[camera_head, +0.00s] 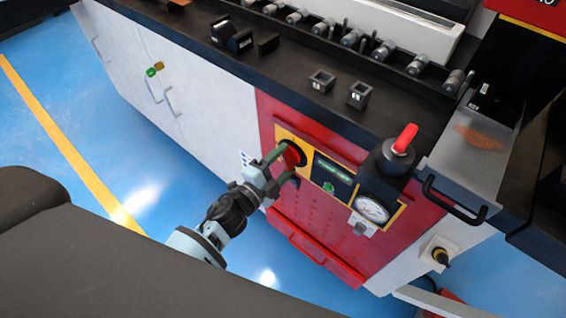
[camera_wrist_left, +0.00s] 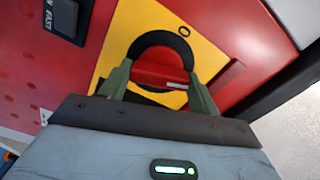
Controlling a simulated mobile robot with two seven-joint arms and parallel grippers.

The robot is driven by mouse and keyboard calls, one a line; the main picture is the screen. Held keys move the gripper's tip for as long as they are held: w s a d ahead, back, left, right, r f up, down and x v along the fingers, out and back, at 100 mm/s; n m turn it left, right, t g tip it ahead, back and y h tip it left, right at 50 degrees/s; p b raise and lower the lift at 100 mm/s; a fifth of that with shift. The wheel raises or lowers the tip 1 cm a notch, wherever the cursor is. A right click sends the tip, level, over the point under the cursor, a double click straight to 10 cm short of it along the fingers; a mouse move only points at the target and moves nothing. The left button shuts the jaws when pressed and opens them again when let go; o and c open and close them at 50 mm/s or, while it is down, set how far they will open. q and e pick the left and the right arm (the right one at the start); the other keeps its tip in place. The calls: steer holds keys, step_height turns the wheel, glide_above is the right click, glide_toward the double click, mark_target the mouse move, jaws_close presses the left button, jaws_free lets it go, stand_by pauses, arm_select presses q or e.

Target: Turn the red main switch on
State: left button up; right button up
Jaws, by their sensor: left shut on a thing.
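The red main switch (camera_head: 292,155) is a round red knob in a black ring on a yellow plate (camera_head: 284,133), on the red front panel of the machine. In the left wrist view the red switch (camera_wrist_left: 160,70) shows a raised red bar across it. A small "O" mark is on the yellow plate (camera_wrist_left: 205,45). My left gripper (camera_head: 282,170) is at the switch, its fingers on either side of it and shut on it. In the wrist view the left gripper (camera_wrist_left: 160,88) partly hides the switch's lower part. My right gripper is not in view.
Right of the switch are a dark panel with green lights (camera_head: 333,175), a pressure gauge (camera_head: 372,208) and a black unit with a red lever (camera_head: 405,138). A black handle (camera_head: 455,205) sticks out further right. The blue floor (camera_head: 150,200) at the left is clear.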

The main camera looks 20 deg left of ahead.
arm_select(q)
steer(key=shift+m+b, duration=0.35)
steer(key=shift+m, duration=1.55)
steer(key=o, duration=1)
steer(key=v, duration=0.8)
steer(key=shift+b, duration=0.3)
steer(key=shift+w, duration=0.1)
